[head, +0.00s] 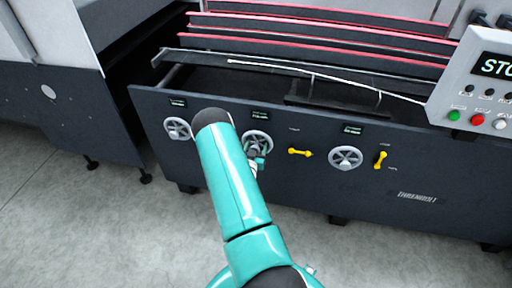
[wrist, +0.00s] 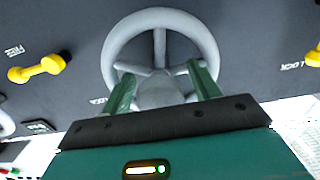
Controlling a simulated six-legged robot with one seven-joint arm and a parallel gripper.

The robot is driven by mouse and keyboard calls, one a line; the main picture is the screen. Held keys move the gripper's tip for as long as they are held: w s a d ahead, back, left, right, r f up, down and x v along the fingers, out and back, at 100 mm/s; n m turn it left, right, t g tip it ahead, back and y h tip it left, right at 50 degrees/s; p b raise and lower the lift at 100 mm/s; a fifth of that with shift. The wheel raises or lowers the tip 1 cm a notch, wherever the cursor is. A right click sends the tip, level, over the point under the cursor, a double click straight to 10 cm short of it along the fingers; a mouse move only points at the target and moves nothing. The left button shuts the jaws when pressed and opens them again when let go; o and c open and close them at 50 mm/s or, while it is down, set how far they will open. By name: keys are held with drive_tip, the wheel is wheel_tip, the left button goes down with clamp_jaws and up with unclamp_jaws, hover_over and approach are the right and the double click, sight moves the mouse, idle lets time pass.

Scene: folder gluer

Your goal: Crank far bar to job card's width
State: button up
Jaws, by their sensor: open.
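My gripper (head: 256,160) is at the middle grey handwheel (head: 257,138) on the machine's dark front panel. In the wrist view my gripper (wrist: 160,74) is open, its two green fingers on either side of the hub of the handwheel (wrist: 112,50). I cannot tell whether they touch the spokes. Other handwheels are at the left (head: 177,128) and right (head: 345,158). A small display (head: 260,115) sits above the middle wheel; its digits are too small to read. Dark bars (head: 300,66) cross the machine above the panel; I cannot tell which is the far bar. I cannot identify a job card.
Yellow levers stand right of the middle wheel (head: 300,152) and right of the right wheel (head: 381,159). One lever (wrist: 40,67) is close beside the wheel in the wrist view. A control box (head: 480,85) with buttons overhangs at right. The grey floor (head: 120,235) in front is clear.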

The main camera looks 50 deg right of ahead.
drive_tip(key=shift+c, duration=0.2)
clamp_jaws()
drive_tip(key=shift+n, duration=0.3)
drive_tip(key=n, duration=0.2)
drive_tip(key=shift+n, duration=0.3)
drive_tip(key=n, duration=0.3)
drive_tip(key=shift+n, duration=0.3)
drive_tip(key=n, duration=0.6)
drive_tip(key=shift+s, duration=0.1)
